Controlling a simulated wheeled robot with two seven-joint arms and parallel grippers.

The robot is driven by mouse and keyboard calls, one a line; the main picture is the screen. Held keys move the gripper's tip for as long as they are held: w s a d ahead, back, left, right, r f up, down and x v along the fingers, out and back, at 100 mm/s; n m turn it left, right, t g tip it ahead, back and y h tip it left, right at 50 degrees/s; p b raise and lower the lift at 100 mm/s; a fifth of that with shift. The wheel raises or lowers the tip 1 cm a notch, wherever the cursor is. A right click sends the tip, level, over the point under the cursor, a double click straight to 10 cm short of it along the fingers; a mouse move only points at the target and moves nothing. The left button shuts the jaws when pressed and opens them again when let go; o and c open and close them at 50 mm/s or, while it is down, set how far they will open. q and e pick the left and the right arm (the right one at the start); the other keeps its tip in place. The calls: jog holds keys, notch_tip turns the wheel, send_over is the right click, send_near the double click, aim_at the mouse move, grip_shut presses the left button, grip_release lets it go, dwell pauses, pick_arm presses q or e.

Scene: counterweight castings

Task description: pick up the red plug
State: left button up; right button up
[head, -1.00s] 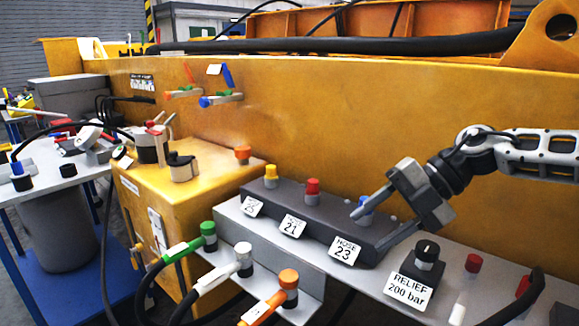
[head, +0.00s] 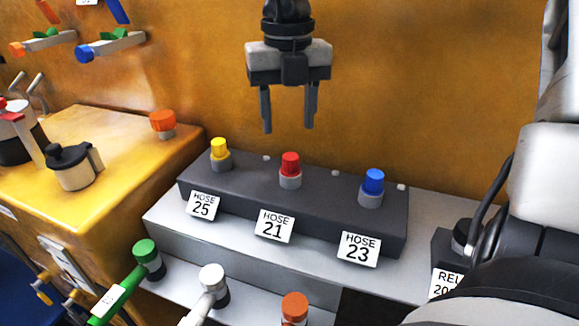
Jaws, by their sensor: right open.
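The red plug (head: 290,164) stands upright in its grey socket on a dark block (head: 330,222), behind the label HOSE 21 (head: 274,226). A yellow plug (head: 219,148) stands to its left and a blue plug (head: 373,182) to its right on the same block. My right gripper (head: 288,126) is open and empty, with its two fingers pointing down, above the red plug in the picture and apart from it. My left gripper is not in view.
Green (head: 145,252), white (head: 211,280) and orange (head: 294,308) hose ends stand in front of the block. A yellow box (head: 120,135) with a dark-lidded pot (head: 74,167) is at left. A yellow wall (head: 400,80) rises behind. My arm covers the right side.

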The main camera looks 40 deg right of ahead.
aim_at(290, 156)
jog(key=shift+s+d+f, duration=0.1)
jog(key=shift+f, duration=3.3)
jog(key=c, duration=1)
